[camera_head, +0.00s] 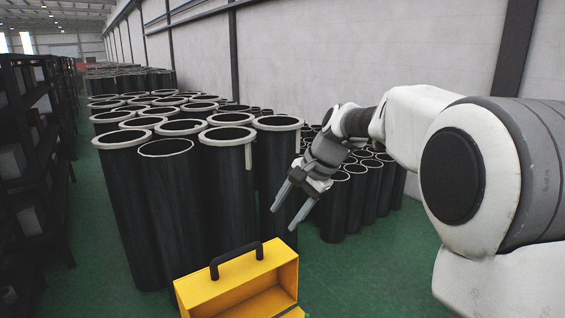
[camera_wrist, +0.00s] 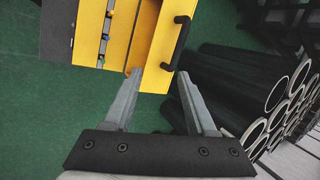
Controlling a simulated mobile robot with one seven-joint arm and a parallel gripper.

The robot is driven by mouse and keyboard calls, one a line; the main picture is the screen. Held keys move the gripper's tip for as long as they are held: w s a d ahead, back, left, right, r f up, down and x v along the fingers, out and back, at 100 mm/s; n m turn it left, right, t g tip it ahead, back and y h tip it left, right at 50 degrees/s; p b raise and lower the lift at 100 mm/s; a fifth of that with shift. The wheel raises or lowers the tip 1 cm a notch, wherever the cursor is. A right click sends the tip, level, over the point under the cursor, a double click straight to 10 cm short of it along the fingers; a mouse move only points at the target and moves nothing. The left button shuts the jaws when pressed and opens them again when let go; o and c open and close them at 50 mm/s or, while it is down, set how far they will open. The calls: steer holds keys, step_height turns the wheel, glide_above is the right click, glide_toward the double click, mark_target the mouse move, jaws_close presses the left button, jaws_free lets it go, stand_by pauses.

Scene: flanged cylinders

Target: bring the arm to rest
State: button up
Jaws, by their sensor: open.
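My gripper (camera_head: 283,213) is open and empty, its two fingers pointing down and to the left in the head view. It hangs in front of the black cylinders, above and to the right of a yellow toolbox. In the wrist view, the fingers of my gripper (camera_wrist: 156,88) are spread apart with nothing between them. My arm reaches in from the right of the head view, bent at the elbow.
A yellow toolbox (camera_head: 228,297) with a black handle stands at the bottom centre; the wrist view shows its open compartments (camera_wrist: 117,35). Tall black flanged cylinders (camera_head: 168,200) crowd the left and centre. Smaller cylinders (camera_head: 372,190) stand behind my gripper. Dark shelving (camera_head: 30,150) lines the left; green floor (camera_head: 375,260) lies clear at right.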

steer(key=s+d+f+n+t+h, duration=0.1)
steer(key=s+d, duration=0.3)
steer(key=s, duration=0.5)
steer(key=s+d+n+t+h, duration=0.1)
steer(key=s+d+n, duration=0.3)
steer(key=s, duration=0.6)
steer(key=s+d+f+n+t+h, duration=0.1)
steer(key=s+d+n+h, duration=0.1)
steer(key=s+d, duration=0.3)
steer(key=shift+s+f+n+t+h+b, duration=0.35)
steer(key=shift+s+h, duration=0.25)
steer(key=shift+s, duration=1.55)
steer(key=shift+d, duration=0.1)
